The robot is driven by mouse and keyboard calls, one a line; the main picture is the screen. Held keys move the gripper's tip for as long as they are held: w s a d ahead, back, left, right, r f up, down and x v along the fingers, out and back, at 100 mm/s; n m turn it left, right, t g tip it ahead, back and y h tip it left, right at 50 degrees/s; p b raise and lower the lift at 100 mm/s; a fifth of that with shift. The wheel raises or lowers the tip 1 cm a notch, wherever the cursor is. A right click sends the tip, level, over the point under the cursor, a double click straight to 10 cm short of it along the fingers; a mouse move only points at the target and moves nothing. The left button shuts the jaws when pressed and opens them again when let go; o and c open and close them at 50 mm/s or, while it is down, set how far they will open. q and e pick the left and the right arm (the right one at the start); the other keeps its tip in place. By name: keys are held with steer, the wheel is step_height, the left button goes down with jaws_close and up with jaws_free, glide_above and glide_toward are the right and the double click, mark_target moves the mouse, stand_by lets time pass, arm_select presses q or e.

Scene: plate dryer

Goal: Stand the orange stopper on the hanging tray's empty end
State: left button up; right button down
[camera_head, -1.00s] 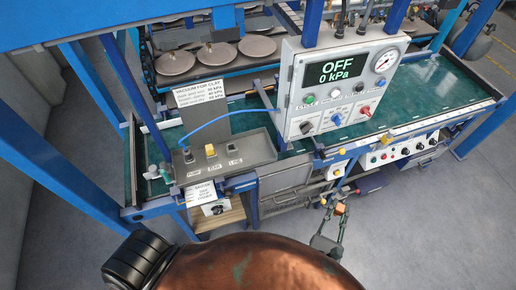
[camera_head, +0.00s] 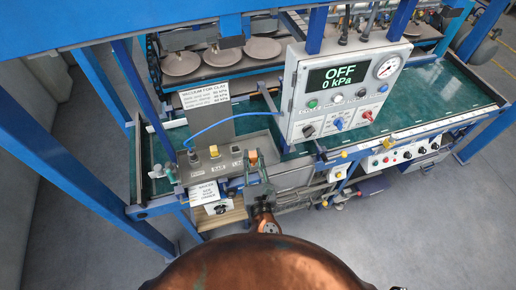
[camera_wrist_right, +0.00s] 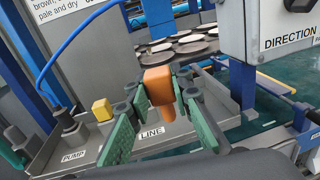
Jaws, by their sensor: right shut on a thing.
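The orange stopper (camera_wrist_right: 158,88) is between the green-padded fingers of my right gripper (camera_wrist_right: 160,112), which is shut on it. In the head view the stopper (camera_head: 253,157) shows at the tip of my right gripper (camera_head: 256,170), by the right end of the grey hanging tray (camera_head: 205,172). In the wrist view the stopper is upright, just behind the tray's LINE label (camera_wrist_right: 152,132); I cannot tell whether its narrow lower part touches the tray. My left gripper is not in view.
A yellow block (camera_wrist_right: 101,109) stands by BAG, and a plug with a blue hose (camera_wrist_right: 62,118) by PUMP. The control box reading OFF (camera_head: 340,90) stands close to the right. A sign (camera_head: 205,95) rises behind the tray.

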steer(key=w+a+r+n+y+p, duration=0.1)
steer(key=w+a+r+n+y, duration=0.15)
steer(key=a+r, duration=0.45)
steer(key=shift+m+g, duration=0.3)
steer(key=shift+m, duration=0.05)
steer(key=w+d+f, duration=0.2)
steer(key=d+f, duration=0.1)
steer(key=w+d+f+b, duration=0.1)
steer(key=w+d+f, duration=0.2)
steer(key=w+d+f+b, duration=0.1)
steer(key=w+d+f, duration=0.1)
steer(key=w+f, duration=0.1)
steer(key=shift+w+d+f, duration=0.1)
steer(key=shift+d+f, duration=0.3)
steer(key=shift+w+d+f, duration=0.15)
steer(key=shift+f, duration=0.1)
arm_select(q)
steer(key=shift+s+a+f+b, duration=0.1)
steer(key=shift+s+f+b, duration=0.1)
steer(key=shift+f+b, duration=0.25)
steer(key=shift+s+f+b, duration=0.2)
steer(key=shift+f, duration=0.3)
arm_select(e)
steer(key=shift+w+d+f, duration=0.1)
steer(key=shift+d+f, duration=0.05)
steer(key=shift+f, duration=1.6)
